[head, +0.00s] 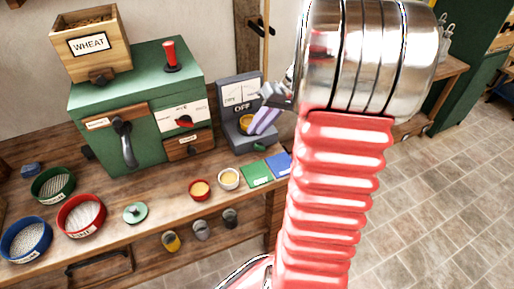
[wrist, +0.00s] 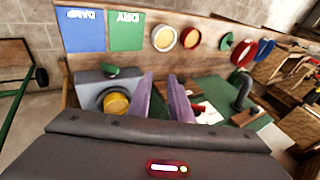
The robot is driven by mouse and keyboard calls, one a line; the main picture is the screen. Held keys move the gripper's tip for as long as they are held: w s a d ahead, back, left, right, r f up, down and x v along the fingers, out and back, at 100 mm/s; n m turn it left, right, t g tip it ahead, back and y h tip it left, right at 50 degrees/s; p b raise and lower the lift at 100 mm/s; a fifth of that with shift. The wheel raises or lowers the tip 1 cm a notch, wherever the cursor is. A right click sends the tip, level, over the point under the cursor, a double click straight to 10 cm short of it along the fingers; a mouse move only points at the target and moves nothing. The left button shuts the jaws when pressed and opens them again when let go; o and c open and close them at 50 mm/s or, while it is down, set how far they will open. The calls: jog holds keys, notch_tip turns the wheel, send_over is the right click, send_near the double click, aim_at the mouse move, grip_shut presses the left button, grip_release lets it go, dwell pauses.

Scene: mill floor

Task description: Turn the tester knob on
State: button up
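The tester (head: 233,92) is a grey box right of the green mill, with a panel reading OFF. Its round yellow knob (head: 246,122) is low on the front; it also shows in the wrist view (wrist: 117,103). My gripper (head: 257,129) is beside the knob, on its right in the head view. In the wrist view, my gripper (wrist: 161,77) has two purple fingers apart with nothing between them. The knob lies left of both fingers there, outside the gap. Whether a finger touches the tester, I cannot tell.
The green mill (head: 85,100) carries a wooden wheat hopper (head: 90,45). Green (head: 257,174) and blue (head: 280,164) cards lie before the tester. A red-rimmed bowl (head: 200,190) and white-rimmed bowl (head: 228,179) stand near them. My arm hides the bench's right part.

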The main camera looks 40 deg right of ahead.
jog(key=s+a+r+n+h, duration=0.1)
jog(key=s+a, duration=0.3)
jog(key=a, duration=0.4)
jog(key=s+a+r+n+t+h, duration=0.1)
jog(key=s+a+r, duration=0.3)
jog(key=a, duration=0.5)
jog(key=s+a+r+n+h, duration=0.1)
jog(key=s+a+r+h, duration=0.1)
jog(key=a, duration=0.7)
jog(key=shift+s+a+r+t+h, duration=0.2)
jog(key=shift+s+r+t+h, duration=0.15)
jog(key=shift+s+r, duration=0.5)
jog(key=shift+s+a+f, duration=0.15)
jog(key=shift+f, duration=0.05)
